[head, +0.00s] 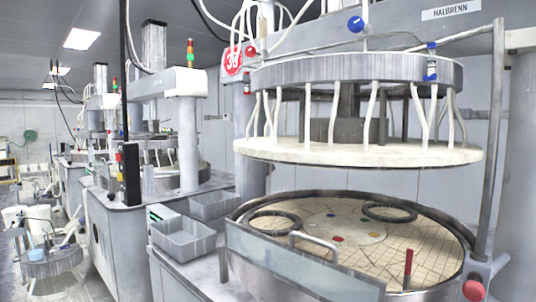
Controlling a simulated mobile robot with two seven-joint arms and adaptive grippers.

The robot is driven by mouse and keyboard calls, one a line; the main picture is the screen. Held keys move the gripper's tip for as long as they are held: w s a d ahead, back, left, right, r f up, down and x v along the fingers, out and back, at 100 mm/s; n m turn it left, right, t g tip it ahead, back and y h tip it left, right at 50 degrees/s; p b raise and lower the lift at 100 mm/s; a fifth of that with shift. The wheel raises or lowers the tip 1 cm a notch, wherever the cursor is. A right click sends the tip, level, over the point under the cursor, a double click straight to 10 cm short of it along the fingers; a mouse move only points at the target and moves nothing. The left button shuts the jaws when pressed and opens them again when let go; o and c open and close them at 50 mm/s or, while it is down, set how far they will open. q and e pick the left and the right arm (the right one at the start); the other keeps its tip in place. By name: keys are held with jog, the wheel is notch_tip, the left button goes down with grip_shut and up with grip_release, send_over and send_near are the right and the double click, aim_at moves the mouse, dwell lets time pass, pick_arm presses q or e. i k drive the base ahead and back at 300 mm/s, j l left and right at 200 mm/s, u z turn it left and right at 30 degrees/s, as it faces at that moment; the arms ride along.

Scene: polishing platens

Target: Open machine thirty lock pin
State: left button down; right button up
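Machine thirty carries a round red sign (233,60) that appears to read 30. Its raised upper plate (360,153) hangs above the round lower platen (330,262), with a clear gap between. A small upright red-handled pin (408,263) stands at the platen's front right. A red round knob (474,290) sits on the outside of the rim at the lower right. I cannot tell for certain which of these is the lock pin. Neither of my grippers shows in the head view.
A clear guard with a handle (313,240) stands at the platen's front. Two grey bins (183,238) (213,205) sit on the ledge to its left. A vertical post (495,140) rises at the right. More machines (180,135) line the left, beside a floor strip.

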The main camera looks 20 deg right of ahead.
aim_at(473, 290)
jog(key=z, duration=1.25)
